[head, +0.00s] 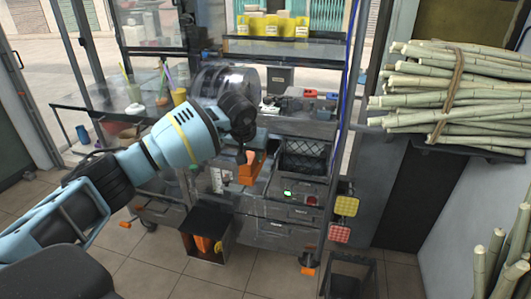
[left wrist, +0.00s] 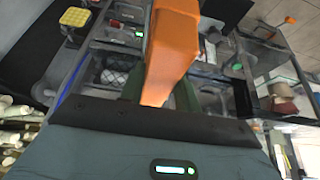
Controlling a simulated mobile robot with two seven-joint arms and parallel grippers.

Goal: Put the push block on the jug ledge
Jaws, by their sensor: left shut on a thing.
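The push block, an orange block (head: 249,170), hangs below my left gripper (head: 246,152) in front of the press cart. In the left wrist view the orange block (left wrist: 172,45) fills the upper middle, between the dark fingers of my left gripper (left wrist: 160,92), which is shut on it. Its far end and part of the cart behind it are hidden. I cannot pick out the jug ledge for sure; my left arm covers part of the press (head: 225,85). My right gripper is not in view.
A black mesh crate (head: 303,158) sits on the cart, above grey drawers (head: 290,212). A dark open bin (head: 206,230) with orange things in it stands on the floor. Sugarcane bundles (head: 455,85) lie on a shelf at right. Yellow (head: 346,206) and red (head: 339,233) pads hang at the cart's right.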

